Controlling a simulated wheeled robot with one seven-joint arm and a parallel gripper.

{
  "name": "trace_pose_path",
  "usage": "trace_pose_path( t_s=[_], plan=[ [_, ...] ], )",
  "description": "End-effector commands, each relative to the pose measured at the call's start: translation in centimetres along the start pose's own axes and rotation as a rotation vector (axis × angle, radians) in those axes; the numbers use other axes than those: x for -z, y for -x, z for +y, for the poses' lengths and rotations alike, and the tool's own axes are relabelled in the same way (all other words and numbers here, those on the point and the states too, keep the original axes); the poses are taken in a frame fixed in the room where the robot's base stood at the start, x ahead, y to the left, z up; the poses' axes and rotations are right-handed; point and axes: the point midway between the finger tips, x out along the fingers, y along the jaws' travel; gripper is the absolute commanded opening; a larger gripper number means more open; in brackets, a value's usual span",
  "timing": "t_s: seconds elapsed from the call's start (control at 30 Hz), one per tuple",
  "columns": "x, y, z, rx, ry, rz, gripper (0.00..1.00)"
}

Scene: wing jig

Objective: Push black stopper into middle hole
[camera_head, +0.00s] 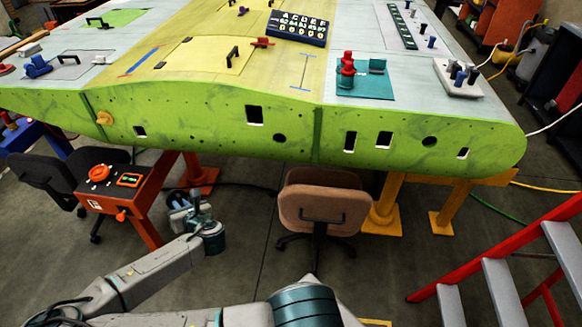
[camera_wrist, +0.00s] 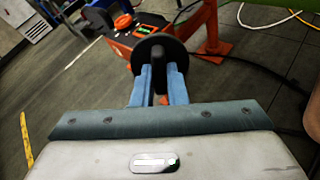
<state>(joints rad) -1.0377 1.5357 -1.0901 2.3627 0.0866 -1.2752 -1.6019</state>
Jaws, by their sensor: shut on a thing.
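My gripper (camera_wrist: 158,80) is shut on a black stopper (camera_wrist: 158,48), a round disc with a stem between the blue fingers in the wrist view. The dark round middle hole (camera_head: 279,138) is empty, up and to the right of my gripper, well apart from the stopper. Another round hole (camera_head: 430,141) is to the right; an orange plug (camera_head: 104,118) sits at the left.
An orange control box (camera_head: 115,178) on a stand is just left of my gripper. A brown chair (camera_head: 325,207) stands below the middle hole. Square cutouts (camera_head: 255,115) also open in the edge. A red ladder (camera_head: 500,250) is at the right. Open floor lies between box and chair.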

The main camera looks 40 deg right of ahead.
Motion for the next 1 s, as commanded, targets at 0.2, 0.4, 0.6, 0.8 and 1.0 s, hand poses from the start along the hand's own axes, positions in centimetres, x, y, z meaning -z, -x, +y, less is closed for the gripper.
trace_pose_path(
  t_s=[0.2,0.4,0.6,0.8,1.0],
  plan=[
    [-0.3,-1.9,-3.8,0.09,0.0,-0.073,0.0],
    [-2.0,-2.7,-9.3,0.228,0.011,-0.163,0.0],
    [-3.4,-2.3,-14.9,0.377,0.029,-0.247,0.0],
    [-4.2,-0.7,-20.9,0.541,0.052,-0.321,0.0],
    [-4.7,1.8,-26.1,0.692,0.078,-0.379,0.0]
  ],
)
